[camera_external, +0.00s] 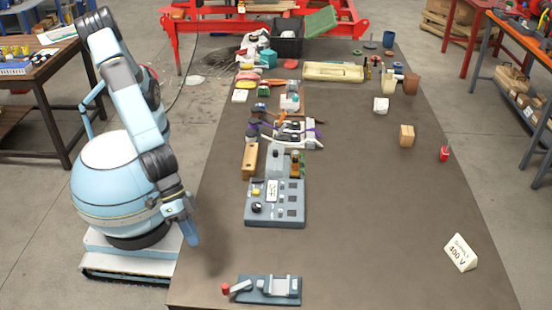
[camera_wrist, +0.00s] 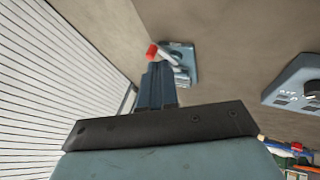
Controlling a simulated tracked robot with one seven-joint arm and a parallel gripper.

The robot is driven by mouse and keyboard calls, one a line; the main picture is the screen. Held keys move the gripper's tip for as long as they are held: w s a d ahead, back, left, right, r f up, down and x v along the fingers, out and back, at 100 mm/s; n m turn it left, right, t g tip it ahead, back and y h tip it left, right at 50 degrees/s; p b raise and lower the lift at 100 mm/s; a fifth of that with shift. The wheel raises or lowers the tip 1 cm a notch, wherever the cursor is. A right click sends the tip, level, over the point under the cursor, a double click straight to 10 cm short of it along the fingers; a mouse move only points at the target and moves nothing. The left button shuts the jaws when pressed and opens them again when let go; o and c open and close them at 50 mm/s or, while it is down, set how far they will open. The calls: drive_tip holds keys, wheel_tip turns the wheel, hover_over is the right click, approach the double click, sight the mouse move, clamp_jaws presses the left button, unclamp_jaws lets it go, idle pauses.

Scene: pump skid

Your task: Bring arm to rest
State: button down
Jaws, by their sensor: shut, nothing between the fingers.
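My arm rises from my light blue body at the left of the external view and bends down toward the table's left edge. My gripper (camera_external: 193,238) hangs at that edge, pointing down, with its fingers together and empty. In the wrist view my gripper (camera_wrist: 157,70) shows as dark blue fingers, shut, with nothing between them. The grey table (camera_external: 370,220) lies to its right.
A grey toggle clamp with a red knob (camera_external: 268,290) lies near the table's front edge; it also shows beyond my fingertips in the wrist view (camera_wrist: 180,58). A control box (camera_external: 275,203) stands right of my gripper. A white 400 V sign (camera_external: 460,253) stands far right.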

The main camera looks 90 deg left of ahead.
idle(0.6)
drive_tip(key=w+a+r, duration=0.5)
drive_tip(key=a, duration=0.5)
drive_tip(key=w+a+r, duration=0.4)
drive_tip(key=a+r, duration=0.1)
drive_tip(key=a, duration=0.5)
drive_tip(key=a+r+y, duration=0.1)
drive_tip(key=a+r, duration=0.3)
drive_tip(key=a, duration=0.5)
drive_tip(key=a+r, duration=0.4)
drive_tip(key=a, duration=0.5)
drive_tip(key=s+a+r+y, duration=0.1)
drive_tip(key=s+a+r, duration=0.1)
drive_tip(key=s+a, duration=0.75)
drive_tip(key=s+a+r+y, duration=0.2)
drive_tip(key=s+a, duration=0.3)
drive_tip(key=a, duration=1)
drive_tip(key=s+a+f+y, duration=0.1)
drive_tip(key=s+a, duration=0.4)
drive_tip(key=s, duration=0.3)
drive_tip(key=shift+t, duration=0.3)
drive_tip(key=c, duration=1.8)
unclamp_jaws()
drive_tip(key=shift+f, duration=0.1)
